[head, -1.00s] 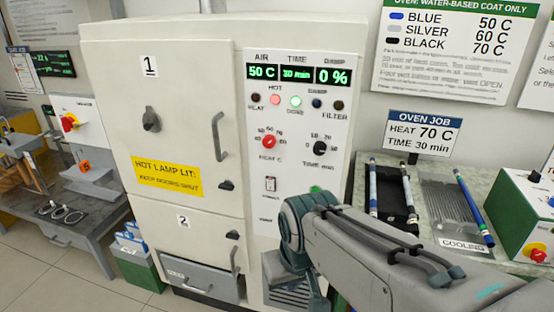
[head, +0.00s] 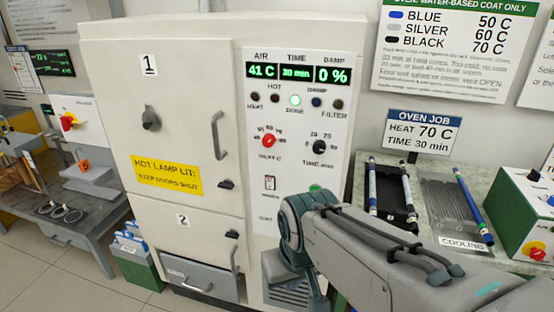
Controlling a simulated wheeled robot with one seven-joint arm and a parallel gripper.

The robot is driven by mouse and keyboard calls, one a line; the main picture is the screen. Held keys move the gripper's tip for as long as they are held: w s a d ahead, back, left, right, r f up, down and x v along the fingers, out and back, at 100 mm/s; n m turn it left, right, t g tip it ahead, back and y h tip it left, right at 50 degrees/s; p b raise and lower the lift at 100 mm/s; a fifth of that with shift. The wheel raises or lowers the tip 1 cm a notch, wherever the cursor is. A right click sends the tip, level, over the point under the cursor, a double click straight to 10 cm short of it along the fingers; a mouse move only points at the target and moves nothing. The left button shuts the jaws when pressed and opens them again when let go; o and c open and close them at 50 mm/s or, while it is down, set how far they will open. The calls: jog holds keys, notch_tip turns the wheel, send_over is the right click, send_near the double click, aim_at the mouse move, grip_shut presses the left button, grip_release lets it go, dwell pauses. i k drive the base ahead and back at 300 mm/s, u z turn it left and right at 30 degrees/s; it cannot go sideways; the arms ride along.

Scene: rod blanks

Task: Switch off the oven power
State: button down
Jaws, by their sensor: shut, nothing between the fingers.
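The white oven (head: 190,80) has a control panel (head: 335,105) on its right side. The display (head: 297,73) reads AIR 41 C, TIME 30 min, DAMP 0 %. The green DONE lamp (head: 295,100) is lit; the HOT lamp (head: 274,98) is dark. Below the red heat knob (head: 269,140) and black time knob (head: 320,147) is a small switch (head: 269,183); its label and position are too small to read. A green button (head: 315,188) shows just above my arm. My arm crosses the lower panel, hiding part of it. My gripper's fingers are not visible.
Both oven doors, upper (head: 185,185) and lower (head: 205,245), look shut. A bench (head: 400,160) at right holds a rod rack, a cooling tray (head: 445,195) and a green-and-white box (head: 530,215). A green bin (head: 135,255) stands left of the oven.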

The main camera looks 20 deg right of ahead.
aim_at(269, 181)
jog(key=z, duration=1.35)
jog(key=i, duration=0.4)
jog(key=u, duration=0.9)
